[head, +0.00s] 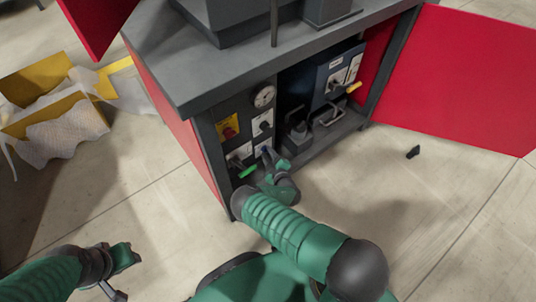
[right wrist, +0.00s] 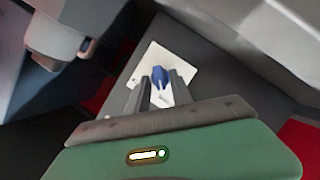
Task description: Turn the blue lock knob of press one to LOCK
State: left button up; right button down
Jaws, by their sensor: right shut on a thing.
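The blue lock knob (right wrist: 160,74) sits on a pale label plate (right wrist: 151,58) on a dark panel in the right wrist view. My right gripper (right wrist: 162,88) is shut on the knob, one finger on each side of it. In the head view my right gripper (head: 272,161) reaches the lower part of the cabinet's control panel (head: 243,107). The fingers and arm hide most of the knob there. The plate's lettering is too small to read. My left gripper (head: 124,257) hangs over the floor at lower left, away from the cabinet; its jaws are unclear.
The panel also has a gauge (head: 264,96), a red knob on a yellow plate (head: 229,131) and a green handle (head: 248,172). A blue box (head: 338,70) with a yellow handle stands inside the open cabinet. A red door (head: 455,80) stands open at right. A small black object (head: 413,152) lies on the floor.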

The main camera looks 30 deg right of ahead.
jog(key=m+y, duration=0.2)
jog(key=m, duration=0.1)
jog(key=d+m+y, duration=0.1)
jog(key=m+y, duration=0.2)
jog(key=m, duration=0.1)
jog(key=m+y, duration=0.2)
jog(key=m, duration=0.2)
jog(key=shift+d+f+g, duration=0.2)
jog(key=shift+d+g, duration=0.1)
jog(key=shift+g, duration=0.1)
jog(key=shift+m+y+b, duration=0.6)
jog(key=shift+y+b, duration=0.1)
jog(key=shift+b, duration=0.15)
jog(key=shift+r, duration=0.15)
